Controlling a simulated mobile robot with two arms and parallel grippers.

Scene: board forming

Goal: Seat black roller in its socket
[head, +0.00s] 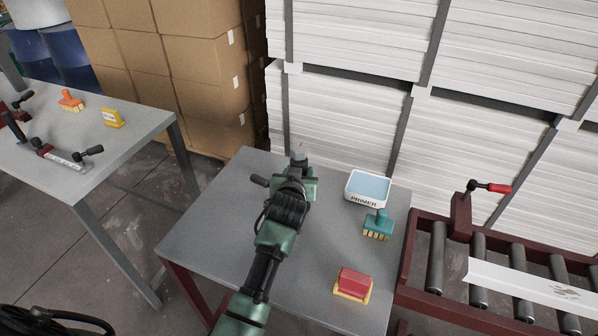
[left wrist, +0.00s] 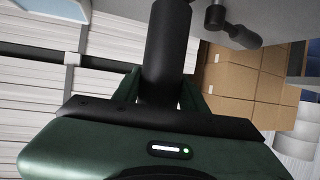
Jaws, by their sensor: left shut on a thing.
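My left gripper (head: 298,174) is over the far part of the grey table in the head view. In the left wrist view its fingers (left wrist: 162,88) are shut on a black cylinder, which looks like the black roller (left wrist: 168,45). The roller extends away from the palm; its far end is cut off by the picture edge. In the head view my gripper and arm hide most of it. I cannot make out the socket or whether the roller touches it. A dark handle (head: 259,180) sticks out left of the gripper. My right gripper is not in view.
Right of my arm are a white primer tray (head: 353,198), a teal brush (head: 377,226) and a red block (head: 354,282) with a yellow base. A roller conveyor (head: 437,257) stands at right. Another table (head: 120,150) is at left. Boxes and white stacks stand behind.

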